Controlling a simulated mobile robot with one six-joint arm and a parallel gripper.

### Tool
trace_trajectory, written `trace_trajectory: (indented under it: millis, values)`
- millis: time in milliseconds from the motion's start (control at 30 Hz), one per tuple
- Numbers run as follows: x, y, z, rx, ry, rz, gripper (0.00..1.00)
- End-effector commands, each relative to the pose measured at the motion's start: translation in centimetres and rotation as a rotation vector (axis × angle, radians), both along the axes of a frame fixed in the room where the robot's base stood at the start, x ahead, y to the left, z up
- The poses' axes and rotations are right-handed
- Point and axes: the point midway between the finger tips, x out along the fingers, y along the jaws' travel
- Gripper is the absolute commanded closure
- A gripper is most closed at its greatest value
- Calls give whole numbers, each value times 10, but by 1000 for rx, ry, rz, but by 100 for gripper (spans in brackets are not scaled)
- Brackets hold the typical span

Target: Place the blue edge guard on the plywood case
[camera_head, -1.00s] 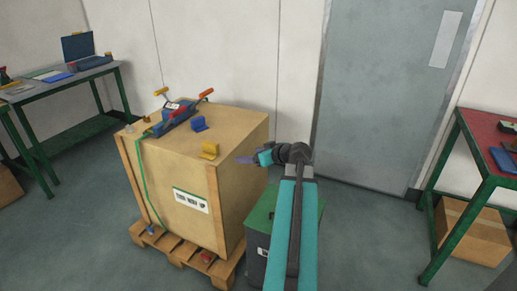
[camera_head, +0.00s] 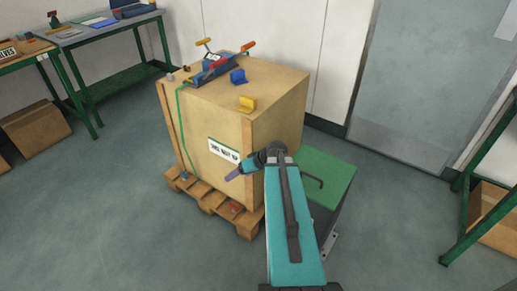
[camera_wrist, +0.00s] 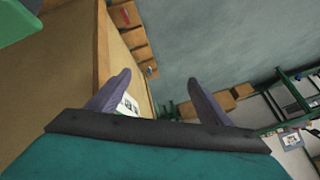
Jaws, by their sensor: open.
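The plywood case (camera_head: 212,125) stands on a wooden pallet in the head view, with a white label on its front. The blue edge guard (camera_head: 238,76) sits on the case's top, behind a yellow edge guard (camera_head: 247,104). My gripper (camera_head: 232,176) is in front of the case's right front edge, below its top. In the wrist view my gripper's two fingers (camera_wrist: 160,100) are spread apart with nothing between them. The case's side (camera_wrist: 60,60) fills the left of that view. The blue edge guard does not show there.
A blue strapping tool (camera_head: 212,70) with orange and red handles lies on the case top. A green-topped box (camera_head: 325,172) stands right of the case. A red piece (camera_head: 236,208) lies on the pallet. Workbenches stand left and right. Floor at front left is clear.

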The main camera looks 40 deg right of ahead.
Motion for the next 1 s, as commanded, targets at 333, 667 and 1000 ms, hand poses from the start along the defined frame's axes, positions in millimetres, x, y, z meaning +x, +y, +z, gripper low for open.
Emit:
trace_trajectory:
  millis: [333, 667, 1000]
  values:
    - [-39, 124, -108, 48, 306, 86, 27]
    - [-111, 213, -188, -2, 590, 151, 27]
    - [-207, 270, -248, -145, 848, 208, 27]
